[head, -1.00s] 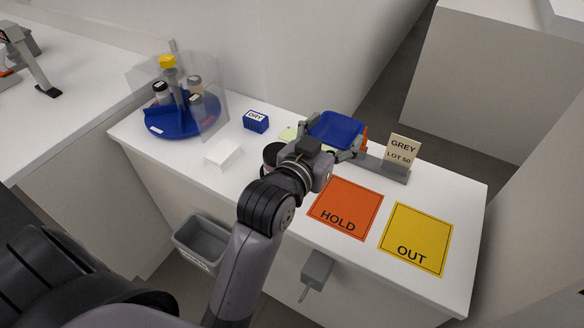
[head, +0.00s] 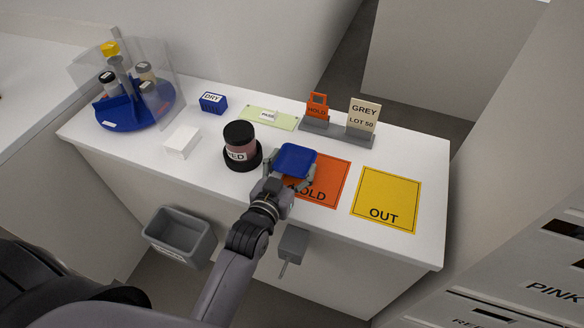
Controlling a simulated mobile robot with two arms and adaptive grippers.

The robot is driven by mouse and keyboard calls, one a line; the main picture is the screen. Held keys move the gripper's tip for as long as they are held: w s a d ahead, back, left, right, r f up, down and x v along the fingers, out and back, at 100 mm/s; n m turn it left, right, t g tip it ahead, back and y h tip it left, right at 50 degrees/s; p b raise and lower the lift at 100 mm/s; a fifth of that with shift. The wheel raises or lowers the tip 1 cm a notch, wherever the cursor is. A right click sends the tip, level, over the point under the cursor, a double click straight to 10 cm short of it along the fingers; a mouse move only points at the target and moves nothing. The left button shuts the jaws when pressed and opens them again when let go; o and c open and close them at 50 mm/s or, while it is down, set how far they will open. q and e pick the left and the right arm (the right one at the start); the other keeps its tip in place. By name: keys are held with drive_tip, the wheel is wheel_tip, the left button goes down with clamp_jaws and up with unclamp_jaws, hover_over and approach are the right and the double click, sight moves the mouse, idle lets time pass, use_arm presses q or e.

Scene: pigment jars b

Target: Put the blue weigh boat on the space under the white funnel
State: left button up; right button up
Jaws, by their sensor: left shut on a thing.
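The blue weigh boat (head: 295,160) is held in my left gripper (head: 290,175), whose fingers grip its sides. The boat is above the upper left part of the orange HOLD mat (head: 331,190) and hides some of it. I cannot make out a white funnel, or a space under one, in the head view. My right gripper is not in view.
A dark-lidded jar (head: 240,141) stands just left of the boat. The yellow OUT mat (head: 387,198) is bare. Behind are an orange sign (head: 317,108), a GREY sign (head: 363,116), a green pad (head: 255,115) and a DRY block (head: 212,103). A blue carousel (head: 125,122) with jars stands left.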

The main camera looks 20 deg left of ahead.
use_arm(q)
drive_tip(key=shift+f, duration=0.45)
drive_tip(key=shift+f, duration=0.1)
drive_tip(key=o, duration=0.7)
